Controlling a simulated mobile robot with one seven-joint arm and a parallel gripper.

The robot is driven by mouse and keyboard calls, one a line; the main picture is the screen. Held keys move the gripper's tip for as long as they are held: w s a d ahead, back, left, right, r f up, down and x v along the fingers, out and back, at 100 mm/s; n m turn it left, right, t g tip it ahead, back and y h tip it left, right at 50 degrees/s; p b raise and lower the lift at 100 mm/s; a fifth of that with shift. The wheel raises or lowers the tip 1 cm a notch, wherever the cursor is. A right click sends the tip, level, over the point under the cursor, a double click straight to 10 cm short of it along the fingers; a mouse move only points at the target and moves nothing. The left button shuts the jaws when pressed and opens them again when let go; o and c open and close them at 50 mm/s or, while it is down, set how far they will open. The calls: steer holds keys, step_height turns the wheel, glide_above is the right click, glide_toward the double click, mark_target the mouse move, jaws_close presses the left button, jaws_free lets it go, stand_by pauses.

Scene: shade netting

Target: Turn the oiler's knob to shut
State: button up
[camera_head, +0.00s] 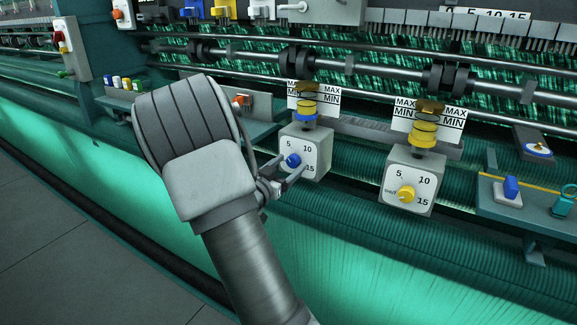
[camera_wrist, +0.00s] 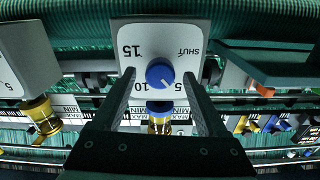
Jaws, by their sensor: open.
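The oiler with the blue knob is a grey box (camera_head: 314,143) with a dial marked 5, 10 and 15. Its blue knob (camera_head: 293,160) also shows in the wrist view (camera_wrist: 160,72), where the dial appears upside down with SHUT at upper right. A small pale mark on the knob seems to point between 5 and 10. My gripper (camera_head: 286,172) is open in front of this dial. In the wrist view its two fingers (camera_wrist: 158,78) stand on either side of the knob, with gaps; contact is not visible.
A second oiler (camera_head: 420,172) with a yellow knob (camera_head: 406,194) stands to the right. A bracket with a blue button (camera_head: 511,187) is at far right. Small coloured caps (camera_head: 126,83) sit on a ledge behind my arm. Green netting (camera_head: 350,255) hangs below.

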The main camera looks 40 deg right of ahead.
steer(key=shift+d, duration=0.1)
jaws_close()
stand_by(0.4)
steer(key=shift+p, duration=0.35)
steer(key=n+p, duration=0.3)
steer(key=n, duration=0.1)
steer(key=shift+r, duration=0.15)
steer(key=n+p, duration=0.3)
steer(key=n, duration=0.1)
steer(key=shift+n+p, duration=0.3)
steer(key=shift+p, duration=0.05)
steer(key=n+p, duration=0.2)
steer(key=n, duration=0.2)
steer(key=shift+p, duration=0.35)
steer(key=shift+f+n+p, duration=0.2)
steer(key=shift+n+p, duration=0.45)
steer(key=shift+n, duration=0.95)
